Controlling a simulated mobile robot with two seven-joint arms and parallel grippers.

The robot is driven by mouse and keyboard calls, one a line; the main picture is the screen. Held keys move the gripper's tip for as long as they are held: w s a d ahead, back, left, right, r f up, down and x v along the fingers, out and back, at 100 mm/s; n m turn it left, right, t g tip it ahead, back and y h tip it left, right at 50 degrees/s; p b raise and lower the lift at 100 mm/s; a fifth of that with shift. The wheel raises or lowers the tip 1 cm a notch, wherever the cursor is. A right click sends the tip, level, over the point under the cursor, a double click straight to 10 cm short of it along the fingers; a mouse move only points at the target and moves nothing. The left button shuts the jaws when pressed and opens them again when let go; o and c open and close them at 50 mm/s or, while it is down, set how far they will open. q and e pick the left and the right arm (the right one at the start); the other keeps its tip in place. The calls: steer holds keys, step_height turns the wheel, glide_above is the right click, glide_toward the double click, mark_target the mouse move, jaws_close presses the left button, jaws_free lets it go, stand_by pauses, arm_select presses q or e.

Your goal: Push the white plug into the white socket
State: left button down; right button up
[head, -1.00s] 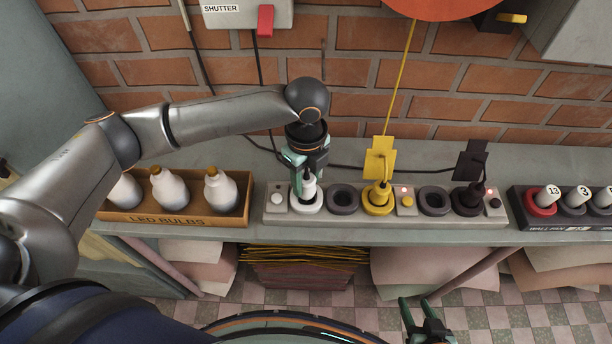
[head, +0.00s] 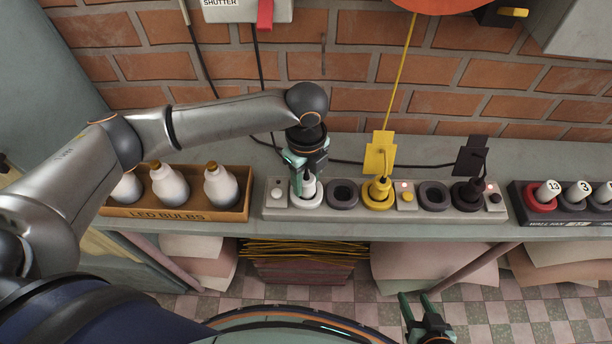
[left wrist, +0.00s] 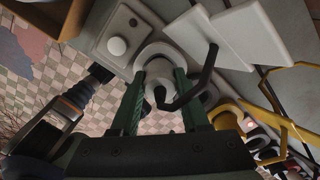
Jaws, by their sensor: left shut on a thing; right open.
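The white plug (head: 309,188) stands upright at the white socket (head: 306,203), at the left end of the grey power strip (head: 335,214). My left gripper (head: 307,178) is shut on the plug from above. In the left wrist view the green fingers (left wrist: 160,98) sit on either side of the plug, over the white socket ring (left wrist: 157,52); a dark cord and a white tag (left wrist: 235,38) show there. How deep the plug sits is hidden by the fingers. My right gripper (head: 424,317) is open and empty, low in front of the bench.
A yellow plug (head: 379,189) and a black plug (head: 467,192) stand in other sockets of the strip. A box of LED bulbs (head: 176,213) is to the left, a rack of numbered pegs (head: 560,209) to the right. A brick wall rises behind.

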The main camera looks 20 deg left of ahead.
mark_target(306, 179)
arm_select(q)
steer(key=shift+f, duration=0.2)
steer(key=shift+c, duration=1.6)
jaws_free()
step_height(306, 179, up, 13)
steer(key=shift+f, duration=0.2)
steer(key=shift+s, duration=0.1)
